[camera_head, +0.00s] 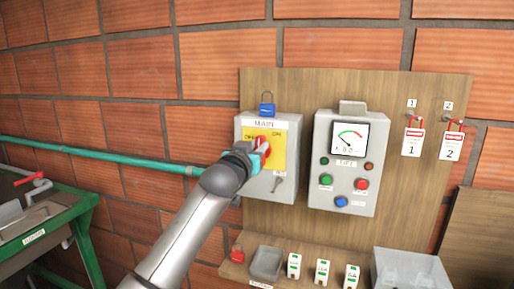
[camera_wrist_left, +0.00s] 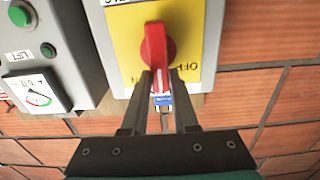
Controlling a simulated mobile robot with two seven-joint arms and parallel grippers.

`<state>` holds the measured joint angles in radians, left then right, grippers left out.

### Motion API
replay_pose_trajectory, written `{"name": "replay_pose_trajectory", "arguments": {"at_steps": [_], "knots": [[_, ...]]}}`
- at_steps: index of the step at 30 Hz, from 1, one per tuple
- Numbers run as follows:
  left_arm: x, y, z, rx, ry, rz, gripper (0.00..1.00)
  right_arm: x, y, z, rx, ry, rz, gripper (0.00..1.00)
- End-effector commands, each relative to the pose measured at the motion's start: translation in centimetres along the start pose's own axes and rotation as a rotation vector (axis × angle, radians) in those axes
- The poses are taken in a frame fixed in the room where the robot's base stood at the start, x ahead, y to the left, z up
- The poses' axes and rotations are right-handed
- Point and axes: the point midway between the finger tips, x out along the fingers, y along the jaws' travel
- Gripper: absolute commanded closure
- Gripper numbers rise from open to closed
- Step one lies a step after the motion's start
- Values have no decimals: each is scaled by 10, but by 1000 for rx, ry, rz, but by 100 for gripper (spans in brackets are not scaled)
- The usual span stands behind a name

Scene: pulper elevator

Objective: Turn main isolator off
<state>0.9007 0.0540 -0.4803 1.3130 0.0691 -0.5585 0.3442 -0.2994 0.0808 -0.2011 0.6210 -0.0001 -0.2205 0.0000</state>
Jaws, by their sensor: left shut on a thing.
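The main isolator is a grey box (camera_head: 284,125) labelled MAIN with a yellow plate (camera_head: 277,150) and a red rotary handle (camera_head: 264,140). In the left wrist view, the red handle (camera_wrist_left: 154,42) stands upright in the picture on the yellow plate (camera_wrist_left: 127,45), with an upside-down OFF label (camera_wrist_left: 182,67) to its right. My left gripper (camera_head: 256,158) is at the handle, and the left wrist view shows its fingers (camera_wrist_left: 161,76) shut around the handle's end. The gripper hides part of the handle and plate in the head view. My right gripper is out of view.
A grey control box (camera_head: 344,175) with a gauge and buttons stands close to the right. Two tags (camera_head: 412,142) hang farther right. A shelf below holds a tray (camera_head: 267,263) and small items.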

Motion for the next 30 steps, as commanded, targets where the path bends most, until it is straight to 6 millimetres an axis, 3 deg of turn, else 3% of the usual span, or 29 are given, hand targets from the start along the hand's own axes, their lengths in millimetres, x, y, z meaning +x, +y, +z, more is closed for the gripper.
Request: {"name": "replay_pose_trajectory", "arguments": {"at_steps": [17, 30], "knots": [[0, 0, 0, -24, -1, 0, 100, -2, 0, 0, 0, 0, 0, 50], [0, -7, 0, -304, -3, -1, 100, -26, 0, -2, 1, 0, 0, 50]]}}
